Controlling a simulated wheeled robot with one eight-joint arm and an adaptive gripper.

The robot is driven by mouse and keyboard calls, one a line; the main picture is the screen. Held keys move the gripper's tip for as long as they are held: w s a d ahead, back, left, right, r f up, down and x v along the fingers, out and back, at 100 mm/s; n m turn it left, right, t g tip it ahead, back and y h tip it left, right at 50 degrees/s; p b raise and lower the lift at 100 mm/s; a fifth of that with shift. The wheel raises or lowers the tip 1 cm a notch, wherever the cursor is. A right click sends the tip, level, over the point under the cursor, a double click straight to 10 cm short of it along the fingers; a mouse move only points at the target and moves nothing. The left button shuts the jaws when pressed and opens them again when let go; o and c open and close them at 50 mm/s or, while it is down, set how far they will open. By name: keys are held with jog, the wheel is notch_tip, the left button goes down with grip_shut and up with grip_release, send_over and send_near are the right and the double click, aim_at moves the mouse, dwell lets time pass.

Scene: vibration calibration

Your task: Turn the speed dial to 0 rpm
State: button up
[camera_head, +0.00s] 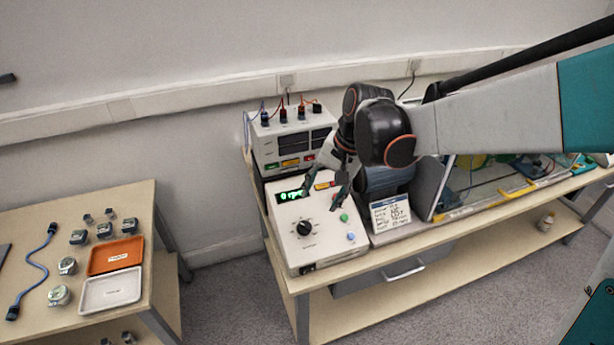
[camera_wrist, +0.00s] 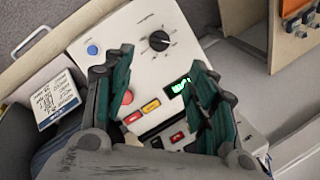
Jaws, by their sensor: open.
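The speed dial (camera_head: 304,228) is a round black knob with a pointer on the sloped face of a white control box (camera_head: 318,250). It also shows unobstructed in the wrist view (camera_wrist: 159,41), with scale marks around it. The box's green-lit display (camera_head: 291,195) appears to read 0 rpm; in the wrist view it is partly covered by a finger. My gripper (camera_head: 324,190) is open and empty above the upper part of the box, apart from the dial. In the wrist view its two green-padded fingers (camera_wrist: 160,66) are spread, with the dial beyond their tips.
A white power unit (camera_head: 285,130) with cables stands behind. A printed card (camera_head: 390,212) stands to the right. A separate left table (camera_head: 60,215) holds small weights and two trays.

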aim_at(306, 225)
jog(key=b+x, duration=0.5)
jog(key=x, duration=0.9)
jog(key=c, duration=1)
